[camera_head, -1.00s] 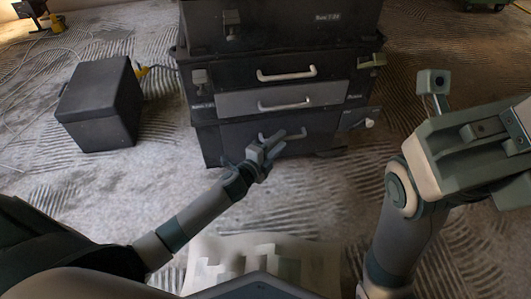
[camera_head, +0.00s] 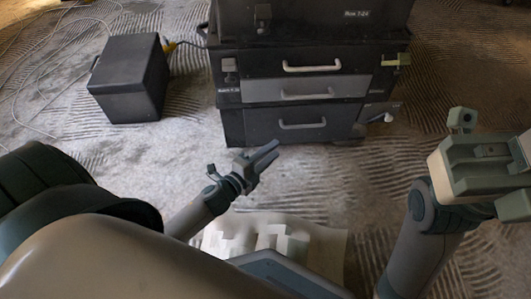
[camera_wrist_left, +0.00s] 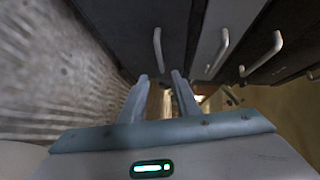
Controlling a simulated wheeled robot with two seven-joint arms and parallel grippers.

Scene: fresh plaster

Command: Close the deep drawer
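A dark stacked tool cabinet stands at the back middle. Its bottom drawer (camera_head: 268,128), the tallest of three fronts, has a pale bar handle (camera_head: 302,125); its front looks about level with the cabinet, with no clear gap seen. My left gripper (camera_head: 268,158) is in front of this drawer, low and left of the handle, apart from it. In the left wrist view its two fingers (camera_wrist_left: 158,88) are parted with nothing between them, and the nearest handle (camera_wrist_left: 157,50) lies beyond them. My right gripper (camera_head: 500,165) is raised at the right; its fingertips are not clear.
Above are a grey middle drawer (camera_head: 275,92) and a dark upper drawer (camera_head: 262,66), both with handles. A black box (camera_head: 128,82) stands to the left, with cables on the ridged floor. A pale sheet (camera_head: 325,240) lies near me. Floor before the cabinet is clear.

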